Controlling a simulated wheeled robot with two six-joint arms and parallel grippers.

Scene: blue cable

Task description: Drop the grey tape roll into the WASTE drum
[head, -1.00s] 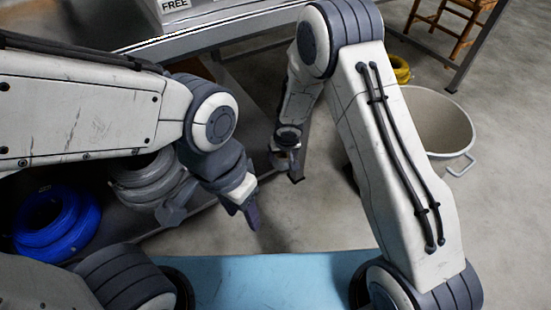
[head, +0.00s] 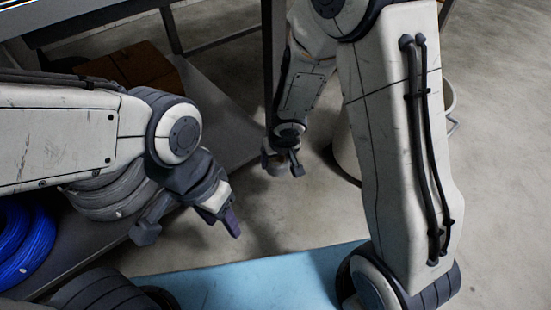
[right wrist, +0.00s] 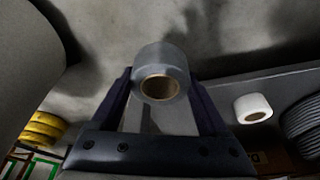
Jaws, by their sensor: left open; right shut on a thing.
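My right gripper (head: 283,168) hangs over bare floor in the middle of the head view. In the right wrist view it is shut on the grey tape roll (right wrist: 175,58), whose brown core faces the camera. In the head view the roll is small and mostly hidden by the fingers. A pale drum (head: 347,152) stands behind my right arm, largely hidden by it, and no label shows. The gripper is left of the drum and apart from it. My left gripper (head: 189,227) is open and empty at the left.
Grey cable coils (head: 108,197), a blue coil (head: 22,240) and a cardboard box (head: 140,68) are on a low shelf at left. The right wrist view shows a white roll (right wrist: 253,108) and yellow coils (right wrist: 41,130). A blue mat (head: 250,280) lies in front. The central floor is clear.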

